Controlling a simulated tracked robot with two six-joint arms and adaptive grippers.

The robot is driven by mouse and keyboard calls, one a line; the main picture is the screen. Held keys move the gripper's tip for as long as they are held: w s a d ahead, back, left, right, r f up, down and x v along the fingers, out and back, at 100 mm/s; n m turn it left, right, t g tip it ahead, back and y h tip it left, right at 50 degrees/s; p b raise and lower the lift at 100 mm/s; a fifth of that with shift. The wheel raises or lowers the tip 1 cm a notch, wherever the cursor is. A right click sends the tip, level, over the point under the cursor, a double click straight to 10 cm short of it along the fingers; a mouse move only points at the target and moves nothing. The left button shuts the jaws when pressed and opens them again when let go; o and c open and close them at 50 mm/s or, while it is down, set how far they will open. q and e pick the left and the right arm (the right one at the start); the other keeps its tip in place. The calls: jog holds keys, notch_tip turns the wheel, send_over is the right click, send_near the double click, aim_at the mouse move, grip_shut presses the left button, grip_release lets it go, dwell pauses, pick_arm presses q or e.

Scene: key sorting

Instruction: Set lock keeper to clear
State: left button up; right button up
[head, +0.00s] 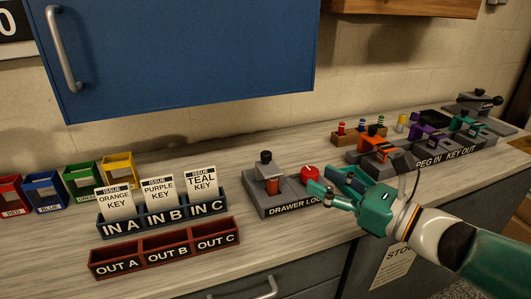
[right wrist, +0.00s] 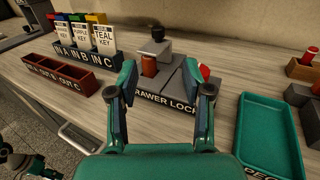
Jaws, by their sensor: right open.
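The drawer lock (head: 256,203) is a grey block with a "DRAWER LOCK" label on its front. I cannot tell for sure which part is the keeper. My right gripper (head: 322,183) is open and empty at the block's right end, near the red knob. In the right wrist view the lock block (right wrist: 178,82) shows between the open fingers, and the red knob (right wrist: 205,71) is partly hidden by the right finger.
A blue "IN" rack (head: 163,222) with issue cards and a red "OUT" rack (head: 165,250) stand left of the lock. Coloured holders (head: 44,193) stand further left. Peg blocks (head: 375,156) stand to the right. A teal tray (right wrist: 268,130) lies right of the lock.

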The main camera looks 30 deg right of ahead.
aim_at(267, 152)
jog(key=b+x, duration=0.1)
jog(key=x, duration=1.3)
jog(key=shift+w+a+b, duration=0.2)
jog(key=shift+w+b, duration=0.05)
jog(key=shift+b, duration=0.05)
jog(key=shift+c, duration=0.2)
grip_shut()
